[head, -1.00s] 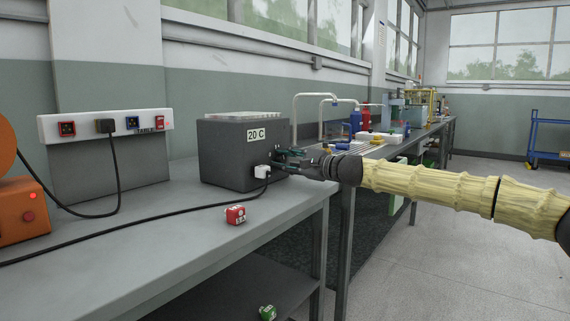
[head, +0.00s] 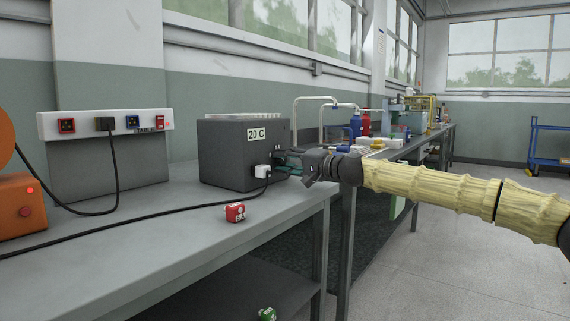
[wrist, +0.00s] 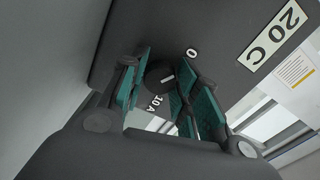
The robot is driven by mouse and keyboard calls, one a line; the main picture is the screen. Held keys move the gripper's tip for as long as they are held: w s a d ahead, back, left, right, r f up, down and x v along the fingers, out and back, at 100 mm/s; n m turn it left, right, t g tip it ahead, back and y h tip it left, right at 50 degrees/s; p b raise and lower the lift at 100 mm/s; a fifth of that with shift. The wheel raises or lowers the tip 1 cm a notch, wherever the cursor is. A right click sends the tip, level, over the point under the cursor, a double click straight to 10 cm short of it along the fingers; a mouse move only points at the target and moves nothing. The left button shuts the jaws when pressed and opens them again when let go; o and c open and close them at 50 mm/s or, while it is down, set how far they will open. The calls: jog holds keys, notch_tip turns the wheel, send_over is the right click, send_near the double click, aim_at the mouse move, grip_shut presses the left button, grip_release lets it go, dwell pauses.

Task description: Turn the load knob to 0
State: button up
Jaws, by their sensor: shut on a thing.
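The load knob (wrist: 157,73) is a dark round knob with a short white mark, on the face of a dark grey box (head: 222,158) labelled "20 C". In the wrist view a "0" label (wrist: 191,53) is above right of the knob and a "10 A" label (wrist: 155,104) is below it. The white mark lies on the side between the labels; its exact aim is unclear. My gripper (wrist: 165,84) has its teal fingers on both sides of the knob, shut on it. In the head view my gripper (head: 283,161) hides the knob.
A white plug (head: 262,171) with a black cable sits in the box near my gripper. A socket panel (head: 105,124) stands at left.

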jog(key=shift+w+d+r+n, duration=0.1)
jog(key=shift+n, duration=0.2)
jog(key=o, duration=1)
jog(key=v, duration=1.2)
